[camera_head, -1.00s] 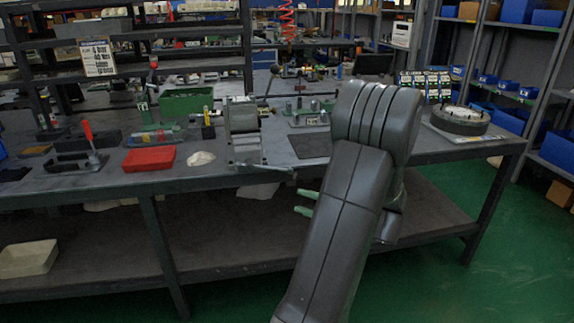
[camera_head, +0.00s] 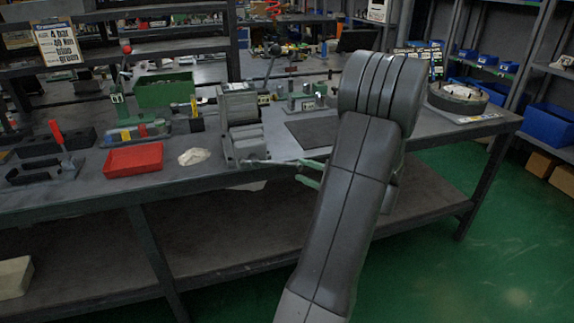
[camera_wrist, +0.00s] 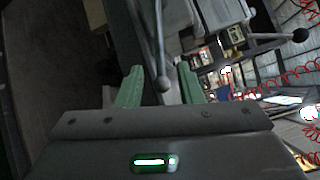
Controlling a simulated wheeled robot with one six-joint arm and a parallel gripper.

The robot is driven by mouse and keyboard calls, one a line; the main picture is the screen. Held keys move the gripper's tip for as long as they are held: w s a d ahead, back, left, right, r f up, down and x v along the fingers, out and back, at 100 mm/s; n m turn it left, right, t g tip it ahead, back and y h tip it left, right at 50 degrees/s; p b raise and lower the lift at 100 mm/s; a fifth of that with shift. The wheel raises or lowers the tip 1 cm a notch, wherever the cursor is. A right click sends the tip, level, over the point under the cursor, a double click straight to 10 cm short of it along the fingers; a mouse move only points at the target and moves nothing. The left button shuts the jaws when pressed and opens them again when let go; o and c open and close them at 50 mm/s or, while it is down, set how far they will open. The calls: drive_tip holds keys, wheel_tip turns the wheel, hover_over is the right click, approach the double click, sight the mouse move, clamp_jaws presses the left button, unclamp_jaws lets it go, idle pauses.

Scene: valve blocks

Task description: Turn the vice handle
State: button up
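The grey vice (camera_head: 240,122) stands at the front edge of the bench. Its handle (camera_head: 268,161) is a thin bar sticking out to the right at the vice's front. Whether a finger touches the bar cannot be told. My arm hides part of the gripper.
A red tray (camera_head: 134,160) and a white cloth (camera_head: 194,156) lie left of the vice. A dark mat (camera_head: 315,131) lies right of it. A black-knobbed lever (camera_head: 270,68) rises behind. A lower shelf (camera_head: 230,235) runs under the bench.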

sight(289, 165)
drive_tip(key=x, duration=0.6)
drive_tip(key=shift+w+a, duration=0.2)
drive_tip(key=shift+a, duration=0.1)
clamp_jaws()
